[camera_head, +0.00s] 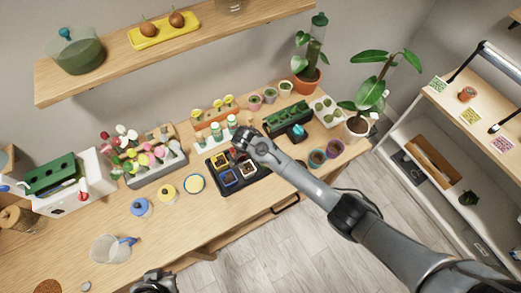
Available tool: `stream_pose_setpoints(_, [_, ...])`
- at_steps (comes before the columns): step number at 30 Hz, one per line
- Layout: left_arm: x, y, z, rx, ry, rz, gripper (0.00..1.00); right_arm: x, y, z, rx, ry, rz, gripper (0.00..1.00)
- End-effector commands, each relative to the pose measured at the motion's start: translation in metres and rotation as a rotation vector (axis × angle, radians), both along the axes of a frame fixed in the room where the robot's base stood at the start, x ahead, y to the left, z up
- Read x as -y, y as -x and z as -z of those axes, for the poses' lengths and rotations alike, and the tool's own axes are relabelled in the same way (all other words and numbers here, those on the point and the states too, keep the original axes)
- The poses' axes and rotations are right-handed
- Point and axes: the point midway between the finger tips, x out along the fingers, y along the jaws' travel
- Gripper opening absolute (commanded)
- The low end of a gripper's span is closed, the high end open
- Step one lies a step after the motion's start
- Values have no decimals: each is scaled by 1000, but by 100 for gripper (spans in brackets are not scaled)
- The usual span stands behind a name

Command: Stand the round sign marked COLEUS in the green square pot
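Several small round-headed signs in red, white, green and pink stand in a grey rack (158,172) left of centre; their lettering is too small to read, so I cannot pick out COLEUS. A black tray (264,187) holds small square pots, among them a yellow pot (214,158), a blue pot (228,184) and a white pot (250,173). I cannot make out a green square pot there; my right gripper (238,151) covers the tray's back part. Its fingers are too small and hidden to judge. My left gripper (155,281) seems to show as a dark shape at the bottom edge.
A blue pot (140,207), a yellow pot (167,192) and a clear jug (108,249) stand at front left. A wooden shelf (110,78) hangs above. Bare tabletop lies front centre.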

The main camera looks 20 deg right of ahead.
Motion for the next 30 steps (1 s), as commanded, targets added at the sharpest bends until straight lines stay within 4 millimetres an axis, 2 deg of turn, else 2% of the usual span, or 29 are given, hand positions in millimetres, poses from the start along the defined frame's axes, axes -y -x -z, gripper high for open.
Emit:
stream_pose_setpoints(6, [0, 0, 0, 0, 1, -1, 0, 0, 0, 0, 0, 0, 0, 0])
stream_pose_setpoints(7, [0, 0, 0, 0, 0, 0, 0, 0, 0, 0, 0, 0, 0, 15])
stream_pose_setpoints(12, [-1, 0, 0, -1, -3, 2, 0, 0, 0, 0, 0, 0, 1, 41])
stream_pose_setpoints(13, [-1, 0, 0, 0, -4, 2, 0, 0, 0, 0, 0, 0, 1, 43])
stream_pose_setpoints(19, [-3, 0, 0, 0, -11, 7, 0, 0, 0, 0, 0, 0, 1, 45])
stream_pose_setpoints(23, [-3, 0, 0, 0, -13, 8, 0, 0, 0, 0, 0, 0, 1, 65])
stream_pose_setpoints(30, [-3, 0, 0, 0, -12, 8, 0, 0, 0, 0, 0, 0, 1, 65])
